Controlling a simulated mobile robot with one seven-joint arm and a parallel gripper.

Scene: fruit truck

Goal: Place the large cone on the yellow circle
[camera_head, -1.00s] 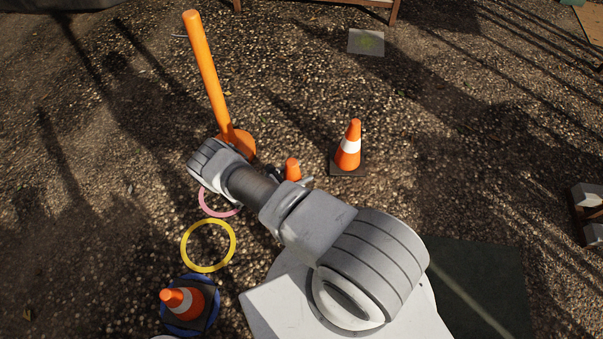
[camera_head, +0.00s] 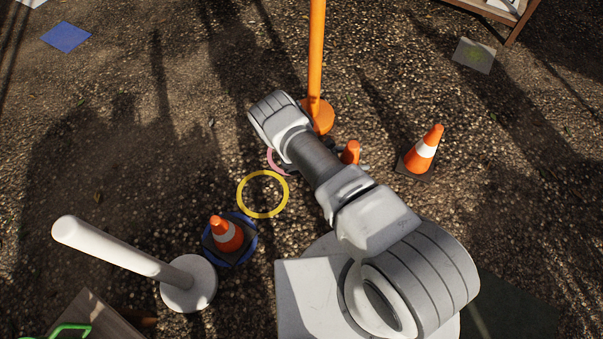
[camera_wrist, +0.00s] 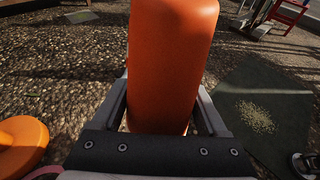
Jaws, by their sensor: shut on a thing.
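My gripper (camera_wrist: 163,105) is shut on an orange cone (camera_wrist: 170,60), which fills the middle of the wrist view between the two fingers. Only the cone's orange upper part (camera_head: 351,152) shows in the head view, beside my arm, which hides the rest. The yellow circle (camera_head: 264,215) is a flat, empty ring on the gravel, left of my arm. The held cone is up and right of it in the head view, apart from it.
A striped cone (camera_head: 420,152) stands on the right. Another (camera_head: 226,237) stands on a blue circle (camera_head: 251,253) below the yellow one. A pink ring (camera_head: 271,160) is partly behind my arm. An orange pole (camera_head: 316,60) and a white post (camera_head: 120,250) are obstacles.

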